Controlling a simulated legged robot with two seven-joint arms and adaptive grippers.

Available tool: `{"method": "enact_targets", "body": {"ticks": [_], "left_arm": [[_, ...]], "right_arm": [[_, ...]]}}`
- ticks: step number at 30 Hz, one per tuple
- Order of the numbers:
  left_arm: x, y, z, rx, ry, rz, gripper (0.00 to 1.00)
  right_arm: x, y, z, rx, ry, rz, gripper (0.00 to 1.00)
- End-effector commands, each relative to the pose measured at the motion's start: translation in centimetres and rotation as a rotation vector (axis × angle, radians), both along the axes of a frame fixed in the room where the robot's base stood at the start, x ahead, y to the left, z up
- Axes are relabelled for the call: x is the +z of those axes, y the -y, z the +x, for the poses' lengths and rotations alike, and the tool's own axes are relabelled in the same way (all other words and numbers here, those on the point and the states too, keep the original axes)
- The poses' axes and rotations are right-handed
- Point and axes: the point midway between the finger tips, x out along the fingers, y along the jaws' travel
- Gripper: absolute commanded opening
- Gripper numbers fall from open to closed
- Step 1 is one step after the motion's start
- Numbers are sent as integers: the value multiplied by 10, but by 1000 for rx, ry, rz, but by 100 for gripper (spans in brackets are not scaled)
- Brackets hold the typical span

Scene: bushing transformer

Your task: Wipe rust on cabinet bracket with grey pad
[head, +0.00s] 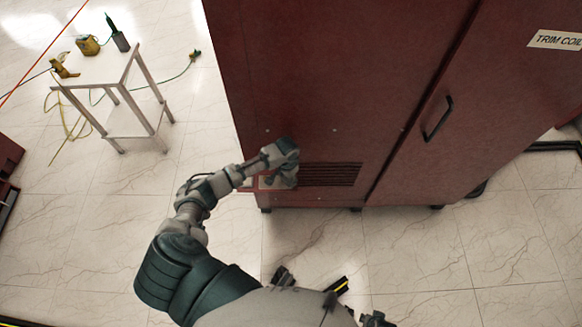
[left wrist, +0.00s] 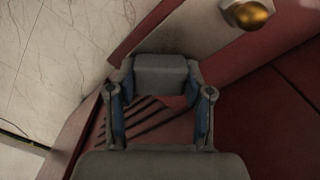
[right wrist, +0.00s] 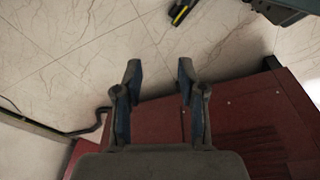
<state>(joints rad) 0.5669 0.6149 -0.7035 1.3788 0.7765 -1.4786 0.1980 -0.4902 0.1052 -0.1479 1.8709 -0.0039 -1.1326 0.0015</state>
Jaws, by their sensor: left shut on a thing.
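The dark red cabinet (head: 330,80) fills the middle and right of the head view. My left gripper (head: 283,160) is at its lower front, left of the vent slats (head: 330,174). In the left wrist view, my left gripper (left wrist: 162,95) is shut on a grey pad (left wrist: 160,74). The pad lies over or close to a grey metal bracket plate (left wrist: 195,32) with a brass knob (left wrist: 248,12); I cannot tell whether they touch. My right gripper (right wrist: 156,95) is open and empty in the right wrist view, with the red cabinet beyond.
A small white table (head: 105,75) stands at the upper left, holding a yellow tool (head: 65,67), a yellow box (head: 87,45) and a dark bottle (head: 120,38). Cables lie around it. A black-and-yellow object (head: 340,286) is near the bottom. Marble floor (head: 410,240) is clear before the cabinet.

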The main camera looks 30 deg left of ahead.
Motion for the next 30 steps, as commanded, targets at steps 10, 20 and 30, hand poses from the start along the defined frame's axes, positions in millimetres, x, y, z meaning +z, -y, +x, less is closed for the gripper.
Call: {"method": "enact_targets", "body": {"ticks": [10,20,30], "left_arm": [[18,0,0,0,3,2,23],[28,-3,-1,1,1,2,23],[39,-4,-1,2,1,2,23]], "right_arm": [[-29,3,-10,4,-10,-1,40],[-55,4,-25,7,-22,-2,40],[-79,7,-44,11,-35,-4,40]]}}
